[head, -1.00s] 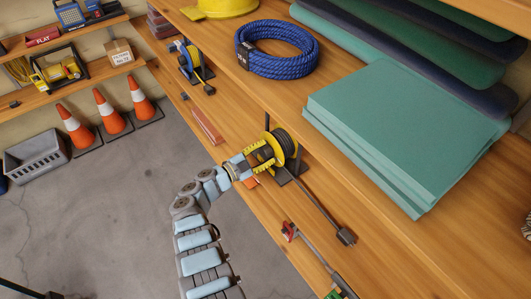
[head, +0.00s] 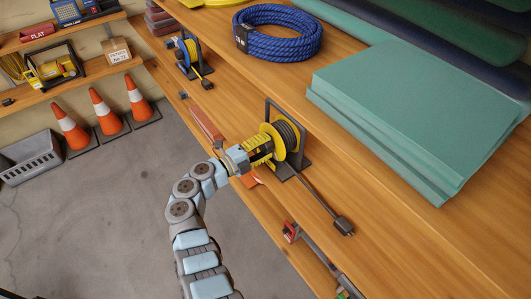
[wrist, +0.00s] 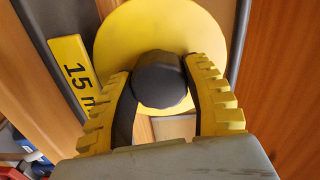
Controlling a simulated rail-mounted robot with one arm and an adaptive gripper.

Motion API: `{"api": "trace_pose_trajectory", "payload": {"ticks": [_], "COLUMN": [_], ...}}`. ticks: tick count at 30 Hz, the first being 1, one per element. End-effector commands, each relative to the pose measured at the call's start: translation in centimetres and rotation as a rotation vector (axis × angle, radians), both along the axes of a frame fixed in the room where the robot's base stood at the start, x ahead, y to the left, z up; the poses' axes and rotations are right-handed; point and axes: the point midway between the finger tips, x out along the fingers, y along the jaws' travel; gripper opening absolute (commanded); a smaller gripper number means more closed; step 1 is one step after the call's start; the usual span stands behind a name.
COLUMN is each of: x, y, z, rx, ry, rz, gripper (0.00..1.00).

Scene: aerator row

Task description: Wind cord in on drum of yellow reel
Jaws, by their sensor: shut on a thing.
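The yellow reel (head: 278,148) stands in a dark frame (head: 307,160) on the lower wooden shelf, with dark cord (head: 291,135) wound on its drum. A length of cord runs off toward the lower right and ends in a dark plug (head: 343,226) on the shelf. My gripper (head: 264,150) reaches the reel's near face from the left. In the wrist view, its two yellow ridged fingers are shut on a black knob (wrist: 160,80) in front of the reel's yellow disc (wrist: 150,25). A yellow "15 m" label (wrist: 75,72) is beside the disc.
A blue reel (head: 188,52) stands farther back on the same shelf. A red-brown bar (head: 206,123) and a red-ended tool (head: 291,231) lie either side of my gripper. The upper shelf holds blue rope (head: 278,35) and green sheets (head: 415,115). Orange cones (head: 103,112) stand on the floor.

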Motion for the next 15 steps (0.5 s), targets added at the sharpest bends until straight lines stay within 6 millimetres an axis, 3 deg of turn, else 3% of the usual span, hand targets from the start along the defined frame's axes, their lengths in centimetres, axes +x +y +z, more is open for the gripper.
{"api": "trace_pose_trajectory", "payload": {"ticks": [15], "x": [-0.04], "y": [-0.29], "z": [-0.66], "rx": [0.286], "ry": [-0.404], "rz": [-0.006], "gripper": [0.14]}}
